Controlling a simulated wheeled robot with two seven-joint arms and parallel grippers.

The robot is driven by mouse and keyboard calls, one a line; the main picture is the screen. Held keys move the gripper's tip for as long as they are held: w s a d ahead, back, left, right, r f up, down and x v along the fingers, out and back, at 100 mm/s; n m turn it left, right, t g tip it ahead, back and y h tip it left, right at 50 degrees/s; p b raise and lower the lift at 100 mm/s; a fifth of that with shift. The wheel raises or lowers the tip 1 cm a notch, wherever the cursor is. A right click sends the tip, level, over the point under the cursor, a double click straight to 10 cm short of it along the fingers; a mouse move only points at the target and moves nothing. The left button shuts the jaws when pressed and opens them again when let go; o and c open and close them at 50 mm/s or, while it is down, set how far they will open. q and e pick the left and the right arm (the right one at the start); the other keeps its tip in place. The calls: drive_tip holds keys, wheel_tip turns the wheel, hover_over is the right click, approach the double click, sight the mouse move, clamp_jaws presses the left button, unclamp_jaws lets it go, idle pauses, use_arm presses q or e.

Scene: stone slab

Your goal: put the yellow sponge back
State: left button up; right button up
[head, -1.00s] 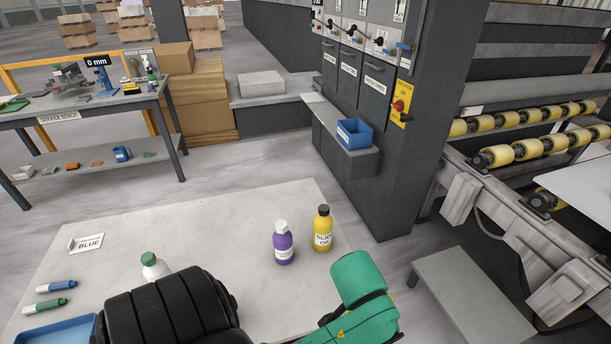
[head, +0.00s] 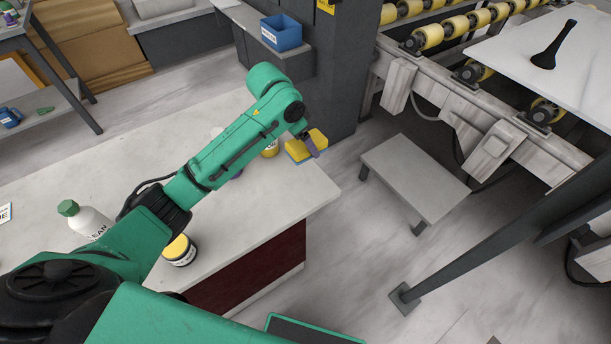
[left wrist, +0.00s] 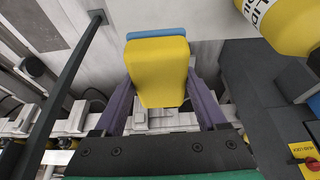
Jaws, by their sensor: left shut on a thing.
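The yellow sponge (head: 299,150), with a blue layer on one face, is held in my left gripper (head: 312,146) near the slab's far right corner. In the left wrist view the sponge (left wrist: 158,85) sits between the two purple fingers of my left gripper (left wrist: 158,62), its blue layer showing along the top edge. I cannot tell its exact height above the pale stone slab (head: 270,205). My right gripper is not in view.
A yellow bottle (head: 270,151) and a purple bottle (head: 237,173) are partly hidden by my left arm. A white green-capped bottle (head: 88,220) and yellow-lidded jar (head: 180,252) stand nearer. A grey step (head: 415,172) and roller conveyor (head: 455,125) lie right. A blue bin (head: 282,34) sits behind.

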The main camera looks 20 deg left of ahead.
sight(290, 155)
use_arm(q)
wheel_tip(290, 155, down, 13)
drive_tip(key=shift+f, duration=0.15)
drive_tip(key=o, duration=1.2)
drive_tip(key=shift+o, duration=0.2)
drive_tip(key=v, duration=1.2)
drive_tip(key=shift+p, duration=0.3)
